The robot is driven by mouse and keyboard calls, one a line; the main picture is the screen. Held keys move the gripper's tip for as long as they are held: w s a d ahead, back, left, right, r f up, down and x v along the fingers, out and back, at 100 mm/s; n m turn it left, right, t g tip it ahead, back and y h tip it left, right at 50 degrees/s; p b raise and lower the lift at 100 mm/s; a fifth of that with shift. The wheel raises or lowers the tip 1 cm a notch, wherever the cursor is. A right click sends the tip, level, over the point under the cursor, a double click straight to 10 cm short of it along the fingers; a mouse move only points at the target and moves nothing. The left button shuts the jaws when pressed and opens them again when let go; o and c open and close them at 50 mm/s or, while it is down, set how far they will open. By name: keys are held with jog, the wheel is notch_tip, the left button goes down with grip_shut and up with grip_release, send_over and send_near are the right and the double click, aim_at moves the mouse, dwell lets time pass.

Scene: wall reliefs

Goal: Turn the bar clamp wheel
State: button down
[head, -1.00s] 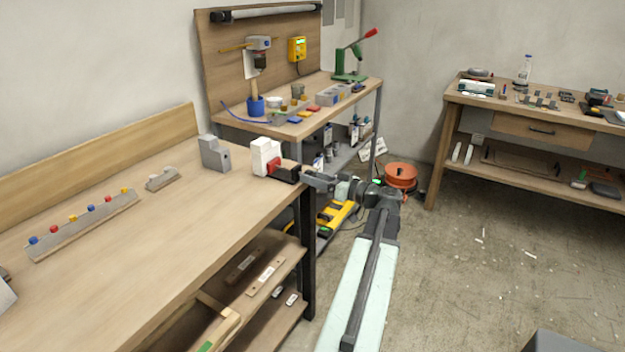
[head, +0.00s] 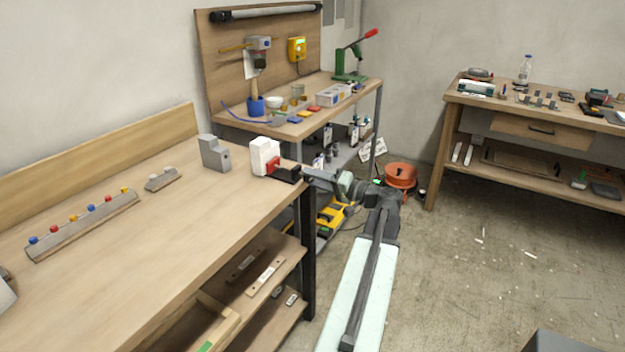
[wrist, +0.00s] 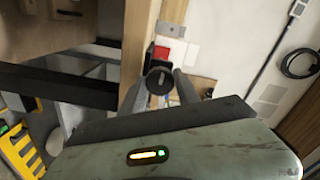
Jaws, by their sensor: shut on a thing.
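The bar clamp stands at the right end of the near workbench. It shows a white block (head: 265,155), a red part (head: 274,165) and a black part (head: 287,174) that reaches toward the bench edge. In the wrist view the dark round wheel (wrist: 158,80) lies between my two grey fingers, with the red part (wrist: 161,52) just beyond it. My gripper (wrist: 159,90) is shut on the wheel, one finger on each side. In the head view my gripper (head: 306,176) meets the black part from the right; its fingertips are too small there to show the contact.
A grey block (head: 214,153) stands left of the clamp on the workbench (head: 150,230). A rail with coloured knobs (head: 85,225) lies further left. The bench's dark leg (head: 307,250) is close below my arm. An orange reel (head: 400,177) stands on the floor behind.

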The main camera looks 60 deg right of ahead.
jog(key=shift+d+m, duration=0.1)
jog(key=shift+m, duration=1.1)
jog(key=c, duration=0.9)
grip_release()
jog(key=s, duration=0.7)
jog(key=shift+s, duration=0.4)
